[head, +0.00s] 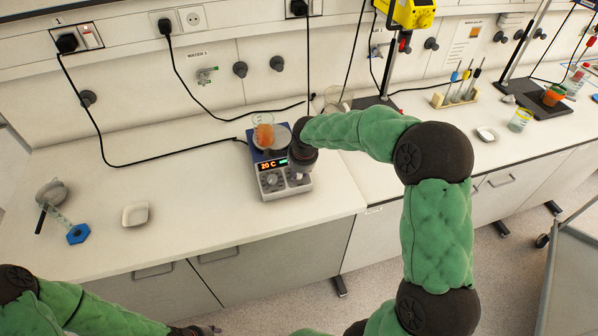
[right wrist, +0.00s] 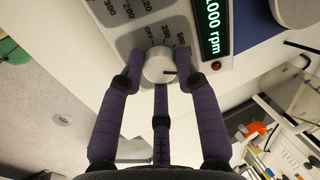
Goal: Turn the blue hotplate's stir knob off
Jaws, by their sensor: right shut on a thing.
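The blue hotplate (head: 258,140) stands on the bench with a grey front panel and a display reading 20 C. In the right wrist view, its stir knob (right wrist: 157,66) is a white round dial with a dark mark toward the right of its face. OFF and speed numbers are printed around it. The display (right wrist: 210,28) there reads about 1000 rpm. My right gripper (right wrist: 158,72) has its purple fingers closed around the knob. In the head view, my right wrist covers the panel's right part. Only the dark end of my left gripper (head: 200,330) shows at the bottom edge.
A beaker with orange-brown contents (head: 263,133) stands on the hotplate. A black cable (head: 150,161) runs behind the hotplate. The bench left of the hotplate is mostly clear.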

